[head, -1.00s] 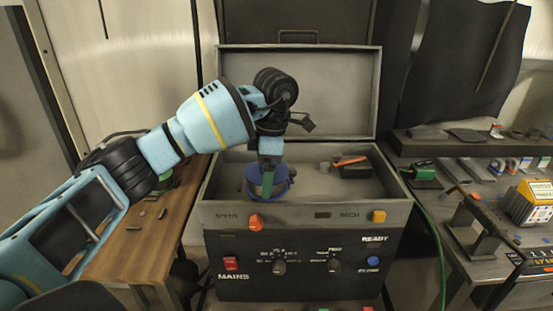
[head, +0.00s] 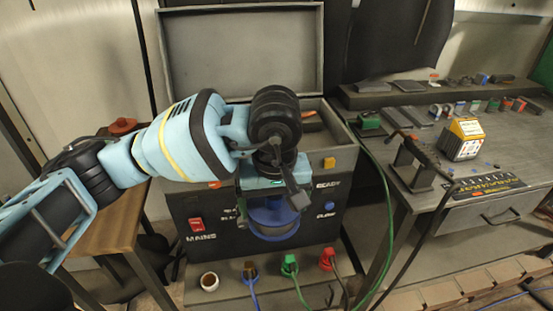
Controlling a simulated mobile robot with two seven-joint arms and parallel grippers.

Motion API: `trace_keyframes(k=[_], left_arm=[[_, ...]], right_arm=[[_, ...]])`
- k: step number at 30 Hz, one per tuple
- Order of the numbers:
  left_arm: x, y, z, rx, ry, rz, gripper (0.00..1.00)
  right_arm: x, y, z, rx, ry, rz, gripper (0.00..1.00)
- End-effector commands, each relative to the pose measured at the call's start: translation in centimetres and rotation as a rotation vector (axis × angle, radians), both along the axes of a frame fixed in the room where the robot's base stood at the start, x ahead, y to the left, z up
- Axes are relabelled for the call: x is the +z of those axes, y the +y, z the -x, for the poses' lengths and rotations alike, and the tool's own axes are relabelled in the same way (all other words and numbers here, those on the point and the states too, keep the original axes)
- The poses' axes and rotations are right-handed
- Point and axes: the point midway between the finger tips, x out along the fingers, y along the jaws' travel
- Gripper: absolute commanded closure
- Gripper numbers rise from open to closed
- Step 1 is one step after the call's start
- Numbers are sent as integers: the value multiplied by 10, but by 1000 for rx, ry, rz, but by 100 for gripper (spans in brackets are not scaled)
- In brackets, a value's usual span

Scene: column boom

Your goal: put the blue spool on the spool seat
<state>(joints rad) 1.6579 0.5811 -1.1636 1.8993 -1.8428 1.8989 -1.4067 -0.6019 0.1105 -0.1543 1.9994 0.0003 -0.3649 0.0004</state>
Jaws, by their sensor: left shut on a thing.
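The blue spool (head: 273,219) hangs in front of the machine's control panel, roughly upright, with its blue flanges showing. My left gripper (head: 272,202) is above it and shut on it. The wrist and gripper body hide the spool's top and part of the panel behind. I cannot tell for certain which thing is the spool seat; a dark bracket stand (head: 412,168) is on the right-hand bench. My right gripper is not in view.
The machine's open lid (head: 245,50) stands up behind my arm. A green cable runs down between machine and bench. A yellow-and-white box (head: 462,140) stands on the right-hand bench.

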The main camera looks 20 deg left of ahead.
Motion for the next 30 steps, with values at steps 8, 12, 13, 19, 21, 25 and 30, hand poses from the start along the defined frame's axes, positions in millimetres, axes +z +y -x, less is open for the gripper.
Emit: trace_keyframes(k=[8, 12, 13, 19, 21, 25, 30], left_arm=[[-9, -5, 38, -400, -6, 2, 68], [-14, 10, 50, -520, -7, 2, 68], [-15, 14, 51, -533, -7, 2, 68], [-18, 42, 54, -543, -9, 1, 68], [-19, 50, 54, -536, -9, 1, 68], [-19, 59, 54, -529, -9, -1, 68], [-20, 61, 54, -528, -10, 0, 68]], right_arm=[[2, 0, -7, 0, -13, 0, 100], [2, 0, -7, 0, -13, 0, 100], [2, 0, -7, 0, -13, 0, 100], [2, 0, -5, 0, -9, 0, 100], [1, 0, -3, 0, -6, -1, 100], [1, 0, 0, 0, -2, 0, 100], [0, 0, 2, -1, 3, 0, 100]])
